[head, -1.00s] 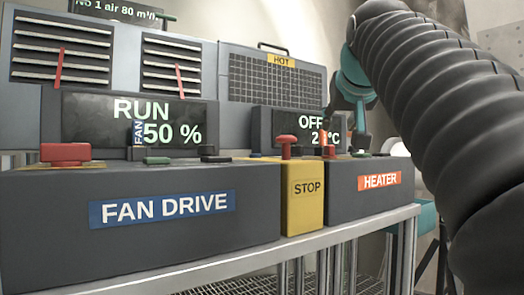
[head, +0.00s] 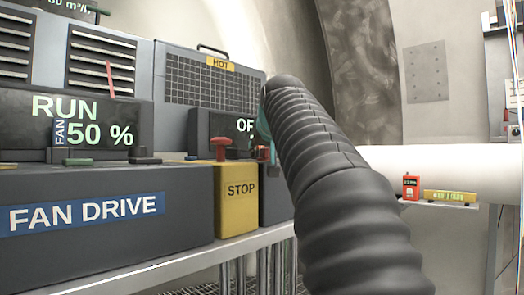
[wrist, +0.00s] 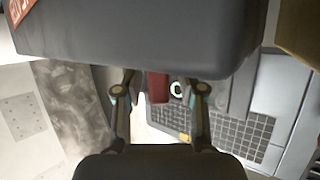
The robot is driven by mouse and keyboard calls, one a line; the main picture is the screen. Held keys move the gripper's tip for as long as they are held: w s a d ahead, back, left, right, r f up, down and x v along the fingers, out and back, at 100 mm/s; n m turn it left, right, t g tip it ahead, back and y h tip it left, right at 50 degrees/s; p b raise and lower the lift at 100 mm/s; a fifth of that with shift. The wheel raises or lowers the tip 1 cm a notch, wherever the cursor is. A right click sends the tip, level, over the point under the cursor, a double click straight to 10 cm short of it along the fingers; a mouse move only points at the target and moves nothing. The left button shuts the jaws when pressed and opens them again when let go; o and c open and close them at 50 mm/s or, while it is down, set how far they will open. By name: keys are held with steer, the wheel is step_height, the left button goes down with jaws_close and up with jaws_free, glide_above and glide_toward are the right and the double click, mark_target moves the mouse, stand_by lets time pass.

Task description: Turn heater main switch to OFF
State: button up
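The heater box shows dark grey in the wrist view (wrist: 140,40), which is upside down, with its orange label (wrist: 22,8) at the corner. A red switch handle (wrist: 157,87) stands out from its top edge. My gripper (wrist: 163,90) is open, with one finger on each side of the red handle and gaps visible; I cannot tell if either touches it. In the head view, my arm hides most of the heater box (head: 273,205) and its label. A red part (head: 262,152) shows beside the arm. The heater display (head: 240,126) is partly covered and shows "OF".
The yellow STOP box (head: 240,192) with its red button (head: 221,149) stands just left of the heater box. The FAN DRIVE box (head: 100,205) is further left, its display (head: 82,122) reading RUN 50 %. A small shelf (head: 437,204) is at right.

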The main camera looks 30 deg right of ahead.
jaws_close()
steer(key=shift+r+n+y+p, duration=0.1)
steer(key=shift+n+y+p, duration=0.25)
steer(key=shift+n+y, duration=0.2)
steer(key=shift+n+t+y, duration=0.3)
steer(key=shift+n+y, duration=0.15)
steer(key=shift+y, duration=0.3)
steer(key=shift+a+n+y+p, duration=0.2)
steer(key=shift+n+y+p, duration=0.45)
steer(key=shift+n+y, duration=0.8)
steer(key=shift+a+n+y+p, duration=0.15)
steer(key=shift+n+y+p, duration=0.5)
steer(key=shift+n+y, duration=0.75)
steer(key=shift+g+y, duration=0.25)
steer(key=shift+g, duration=0.15)
